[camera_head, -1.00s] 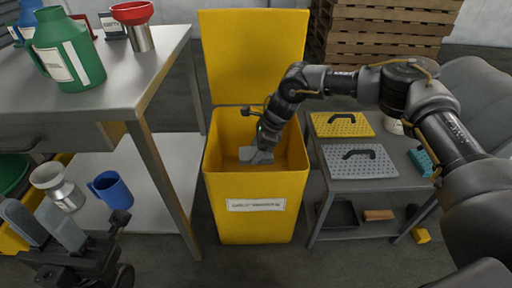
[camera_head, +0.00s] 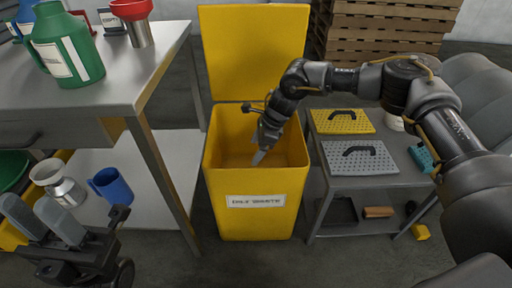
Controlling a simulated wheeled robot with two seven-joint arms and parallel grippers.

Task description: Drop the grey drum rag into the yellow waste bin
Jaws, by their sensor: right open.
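The yellow waste bin (camera_head: 255,212) stands on the floor in the middle, its lid raised at the back and a white label on its front. My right gripper (camera_head: 260,154) points down inside the bin's opening, its grey fingertips below the rim level. It is open, and I see no rag between its fingers. I cannot make out the grey drum rag anywhere; the bin's bottom is hidden by the front wall. My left gripper (camera_head: 38,220) is at the lower left, its two grey fingers apart and empty.
A steel table (camera_head: 135,75) at left carries a green jug (camera_head: 68,48) and a red funnel (camera_head: 130,10). A blue mug (camera_head: 111,186) and a steel vessel (camera_head: 58,184) are on its lower shelf. A low trolley (camera_head: 385,182) right of the bin holds perforated plates.

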